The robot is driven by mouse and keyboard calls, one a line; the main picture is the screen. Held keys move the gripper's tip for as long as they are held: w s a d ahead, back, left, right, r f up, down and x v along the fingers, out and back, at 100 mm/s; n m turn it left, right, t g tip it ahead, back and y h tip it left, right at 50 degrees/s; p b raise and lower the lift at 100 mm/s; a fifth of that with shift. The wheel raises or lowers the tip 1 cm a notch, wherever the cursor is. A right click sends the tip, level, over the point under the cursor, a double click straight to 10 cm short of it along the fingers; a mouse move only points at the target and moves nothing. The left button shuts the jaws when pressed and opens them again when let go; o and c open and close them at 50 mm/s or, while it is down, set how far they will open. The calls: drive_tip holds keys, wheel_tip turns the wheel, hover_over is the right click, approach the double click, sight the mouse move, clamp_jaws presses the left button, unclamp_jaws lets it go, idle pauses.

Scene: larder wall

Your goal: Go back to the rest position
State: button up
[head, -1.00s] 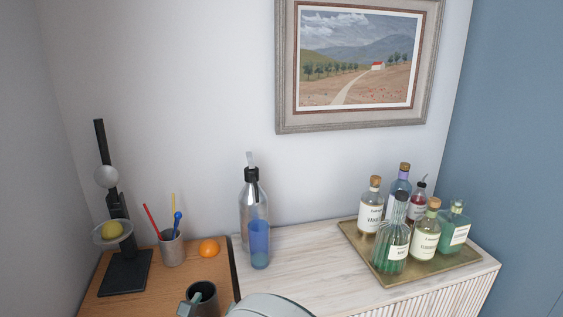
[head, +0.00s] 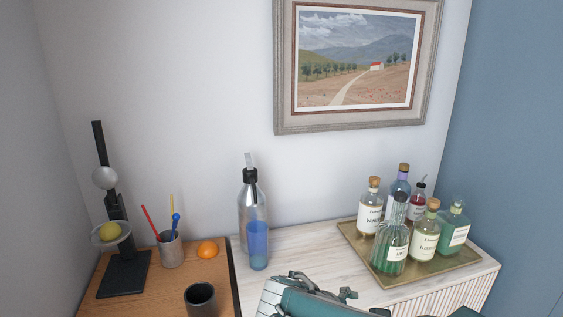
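My gripper (head: 322,287) shows at the bottom middle, in front of the pale wooden cabinet top. Its dark linkage and teal housing are seen from above and partly cut off by the lower edge. Its fingertips are not clear, so I cannot tell whether it is open or shut. No object shows in it. A dark grey cup (head: 201,298) stands upright on the brown wooden surface to its left, apart from it.
A steel bottle (head: 247,205) and a blue glass (head: 258,245) stand behind my gripper. A brass tray (head: 447,267) of several bottles is to the right. An orange (head: 207,249), a utensil pot (head: 170,250) and a black scale-like stand (head: 124,275) holding a lemon (head: 110,230) are left.

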drive_tip(key=s+d+r+m+y, duration=0.2)
drive_tip(key=s+r+m+y, duration=0.1)
drive_tip(key=s+m+y, duration=0.5)
drive_tip(key=s+m, duration=0.3)
drive_tip(key=m, duration=0.3)
drive_tip(key=shift+d+r+m+t, duration=0.2)
drive_tip(key=shift+r+m+t, duration=0.1)
